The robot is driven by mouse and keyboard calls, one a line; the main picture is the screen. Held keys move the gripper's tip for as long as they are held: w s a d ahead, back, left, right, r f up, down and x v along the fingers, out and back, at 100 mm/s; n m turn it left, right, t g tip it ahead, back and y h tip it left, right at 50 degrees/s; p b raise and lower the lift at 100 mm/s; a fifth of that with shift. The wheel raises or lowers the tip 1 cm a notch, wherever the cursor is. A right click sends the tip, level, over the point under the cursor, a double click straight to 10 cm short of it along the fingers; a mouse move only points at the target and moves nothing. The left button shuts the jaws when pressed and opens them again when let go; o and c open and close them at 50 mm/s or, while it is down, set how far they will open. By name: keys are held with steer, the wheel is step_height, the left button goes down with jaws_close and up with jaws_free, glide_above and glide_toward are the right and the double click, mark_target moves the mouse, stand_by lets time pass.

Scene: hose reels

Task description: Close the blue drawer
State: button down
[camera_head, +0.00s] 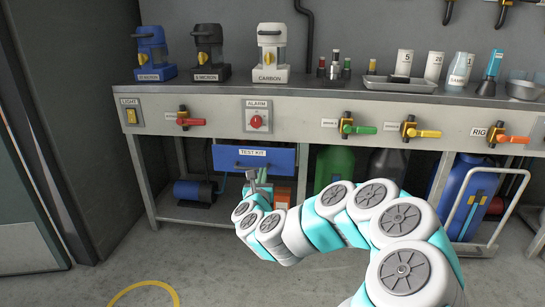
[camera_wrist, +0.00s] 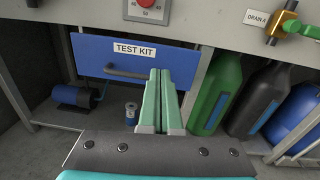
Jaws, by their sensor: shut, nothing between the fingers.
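The blue drawer (camera_head: 228,156) has a white TEST KIT label and sits under the bench top, left of centre in the head view. In the wrist view the drawer front (camera_wrist: 90,52) fills the upper middle, with a dark bar handle (camera_wrist: 122,73) across it. How far out the drawer stands is hard to tell. My gripper (camera_head: 259,175) is just in front of the drawer's lower part. In the wrist view my gripper (camera_wrist: 160,74) has its fingers together and empty, over the handle's right end. Whether they touch the drawer or handle I cannot tell.
The grey bench (camera_head: 215,110) carries an alarm button (camera_head: 256,121) above the drawer and several valves. A blue pump (camera_head: 195,191) is low at left. A green bottle (camera_wrist: 217,95) and a dark bottle (camera_wrist: 262,98) stand right of the drawer. Open floor lies in front.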

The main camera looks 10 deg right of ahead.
mark_target(274, 151)
steer(key=shift+m+h, duration=0.5)
steer(key=shift+m, duration=0.1)
steer(key=x, duration=0.9)
steer(key=d+f+x, duration=0.1)
steer(key=x, duration=0.4)
steer(key=shift+d, duration=0.15)
